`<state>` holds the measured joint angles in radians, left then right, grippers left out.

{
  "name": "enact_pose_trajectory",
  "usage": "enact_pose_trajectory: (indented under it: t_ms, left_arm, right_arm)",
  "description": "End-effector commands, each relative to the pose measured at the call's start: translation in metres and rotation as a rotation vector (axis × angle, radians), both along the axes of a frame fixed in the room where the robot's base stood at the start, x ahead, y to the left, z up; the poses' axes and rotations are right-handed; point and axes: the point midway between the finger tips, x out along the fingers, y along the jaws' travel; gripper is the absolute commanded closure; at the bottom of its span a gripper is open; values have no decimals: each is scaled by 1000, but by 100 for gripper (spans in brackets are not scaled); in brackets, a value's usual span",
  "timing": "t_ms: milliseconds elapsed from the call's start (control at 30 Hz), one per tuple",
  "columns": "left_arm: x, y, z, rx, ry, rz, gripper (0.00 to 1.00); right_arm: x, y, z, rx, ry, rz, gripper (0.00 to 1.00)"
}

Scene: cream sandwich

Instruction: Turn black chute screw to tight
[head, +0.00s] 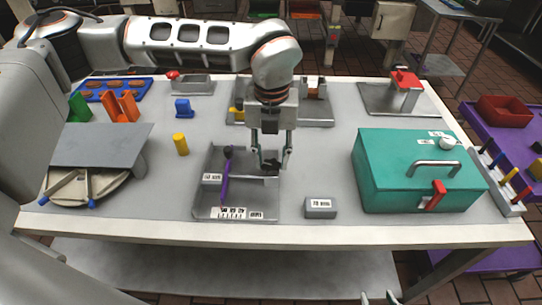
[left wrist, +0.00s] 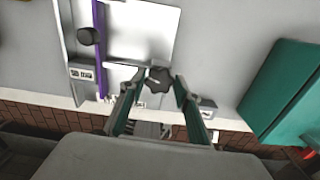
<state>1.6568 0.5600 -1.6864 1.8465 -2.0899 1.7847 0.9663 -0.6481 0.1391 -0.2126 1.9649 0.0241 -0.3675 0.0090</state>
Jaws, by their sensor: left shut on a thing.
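The black chute screw (head: 271,164) has a lobed knob, and it also shows from above in the left wrist view (left wrist: 158,79). It is at the right side of the grey metal chute tray (head: 208,160). My left gripper (head: 270,158) points down with its fingers on either side of the knob, shut on it. In the left wrist view the fingertips (left wrist: 160,80) flank the knob. A pale line shows on the knob's top. The screw's shaft is hidden.
A small grey labelled block (head: 320,207) and a teal box (head: 415,180) stand to the right. A yellow cylinder (head: 180,144) stands left.

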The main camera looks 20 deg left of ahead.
Motion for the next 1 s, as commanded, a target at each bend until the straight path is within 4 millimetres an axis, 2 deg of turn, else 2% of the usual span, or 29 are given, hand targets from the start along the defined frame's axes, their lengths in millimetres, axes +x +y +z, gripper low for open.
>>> enact_pose_trajectory:
  t_ms: [1000]
  left_arm:
    - [0,-4,3,0,-4,-953,89]
  right_arm:
    - [0,0,7,-1,0,0,60]
